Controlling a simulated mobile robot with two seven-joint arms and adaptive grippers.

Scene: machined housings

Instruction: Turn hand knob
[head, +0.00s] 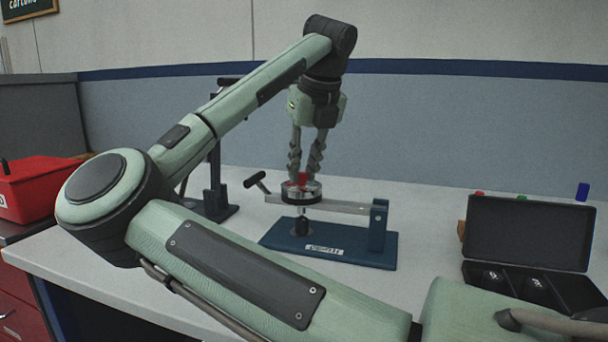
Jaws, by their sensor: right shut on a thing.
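The hand knob (302,192) is a round, silver and dark piece with a red part on top, at the left half of a grey metal bar (350,207). The bar belongs to a fixture with a dark blue base plate (345,250) on the table. My right gripper (302,178) points straight down from above and is shut on the hand knob, with its fingers around the red top part. The fingertips partly hide the knob, so its turn angle cannot be told. My left gripper is not in view.
A black-handled lever (256,181) sticks out left of the knob. A dark stand (215,200) is behind it. An open black case (528,235) lies at the right, a red box (35,190) at the far left. My right arm covers the front of the white table (90,262).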

